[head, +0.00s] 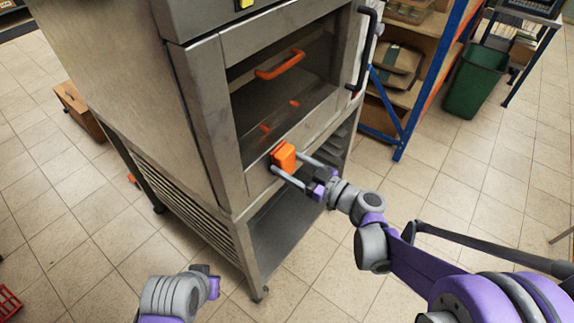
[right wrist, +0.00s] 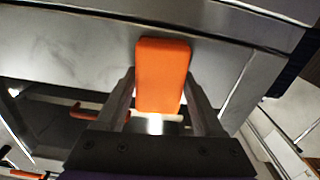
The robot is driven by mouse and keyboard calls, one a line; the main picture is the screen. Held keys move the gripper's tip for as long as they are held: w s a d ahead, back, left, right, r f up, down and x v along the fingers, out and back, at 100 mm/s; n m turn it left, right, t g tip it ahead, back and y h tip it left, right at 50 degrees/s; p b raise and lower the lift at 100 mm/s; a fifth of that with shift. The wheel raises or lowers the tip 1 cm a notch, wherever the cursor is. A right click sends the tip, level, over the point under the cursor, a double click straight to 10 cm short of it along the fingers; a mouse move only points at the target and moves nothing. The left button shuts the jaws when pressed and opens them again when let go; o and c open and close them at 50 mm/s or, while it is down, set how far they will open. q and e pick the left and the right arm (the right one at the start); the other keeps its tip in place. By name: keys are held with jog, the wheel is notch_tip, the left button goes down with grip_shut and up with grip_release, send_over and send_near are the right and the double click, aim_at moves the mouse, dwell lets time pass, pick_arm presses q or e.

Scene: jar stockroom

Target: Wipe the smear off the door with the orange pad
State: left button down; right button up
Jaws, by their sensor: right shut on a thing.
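The orange pad (head: 284,154) is between the fingers of my right gripper (head: 288,164), at the lower frame of the metal oven's door (head: 240,183). In the right wrist view the pad (right wrist: 162,70) stands upright between both fingers, with its far end at the grey metal of the door. I cannot tell whether it touches. The door has a dark glass window (head: 285,85). I cannot make out a definite smear; faint marks show on the metal in the right wrist view. My left gripper (head: 206,278) is low at the front, apart from the oven; its fingers are unclear.
An orange bar handle (head: 280,65) shows at the window, and a black handle (head: 365,50) is at the door's right side. A shelf with boxes (head: 398,65) and a green bin (head: 476,80) stand at the right. Tiled floor is clear in front.

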aim_at(295, 164)
jog(key=shift+w+d, duration=0.95)
jog(key=shift+w, duration=0.3)
jog(key=shift+a, duration=0.1)
jog(key=shift+s+a, duration=0.65)
jog(key=shift+s, duration=0.15)
jog(key=shift+s+a, duration=0.6)
jog(key=shift+s, duration=0.2)
jog(key=shift+v, duration=2.95)
jog(key=shift+v, duration=1.45)
